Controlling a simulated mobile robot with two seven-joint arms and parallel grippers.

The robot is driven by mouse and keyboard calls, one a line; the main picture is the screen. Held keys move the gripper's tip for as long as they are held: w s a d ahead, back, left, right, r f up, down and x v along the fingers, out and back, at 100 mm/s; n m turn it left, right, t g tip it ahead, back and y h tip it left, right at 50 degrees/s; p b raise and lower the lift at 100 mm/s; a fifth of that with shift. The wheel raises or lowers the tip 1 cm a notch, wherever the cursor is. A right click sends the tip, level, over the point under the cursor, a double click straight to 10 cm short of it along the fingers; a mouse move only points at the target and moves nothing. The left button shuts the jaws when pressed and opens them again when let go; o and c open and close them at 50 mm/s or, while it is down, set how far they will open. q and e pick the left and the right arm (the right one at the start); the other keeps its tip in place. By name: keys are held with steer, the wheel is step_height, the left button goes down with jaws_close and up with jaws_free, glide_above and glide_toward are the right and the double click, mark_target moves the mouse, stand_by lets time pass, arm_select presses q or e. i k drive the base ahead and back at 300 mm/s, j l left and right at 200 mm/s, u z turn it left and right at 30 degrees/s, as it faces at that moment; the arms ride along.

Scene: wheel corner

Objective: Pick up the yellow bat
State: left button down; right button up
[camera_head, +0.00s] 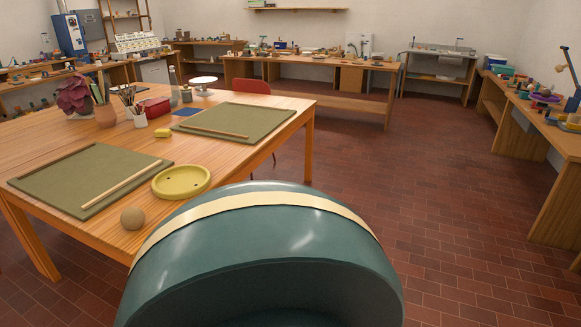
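The yellow bat (181,182) is a round, shallow yellow disc with a raised rim and small dark holes. It lies flat on the wooden table (222,157), near the table's front edge. It is beside a green board with a wooden strip and close to a tan ball. Neither of my grippers shows in the head view, and nothing is seen holding the bat.
Around the bat are a tan ball (133,217), green boards (95,182) (240,121) with wooden strips and a yellow block (162,133). Behind are a tool cup (139,119) and a red tray (154,107). A red chair (252,87) stands beyond. Brick floor at right is clear.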

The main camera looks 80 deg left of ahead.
mark_target(185, 180)
steer(key=u, duration=3.35)
steer(key=i+l+u, duration=0.1)
steer(key=i+l, duration=0.45)
steer(key=i+l+u, duration=0.15)
steer(key=i+l, duration=0.5)
steer(key=i+l+u, duration=0.1)
steer(key=i+l, duration=0.6)
steer(key=i+l+u, duration=0.1)
steer(key=i+l, duration=0.5)
steer(key=l, duration=0.15)
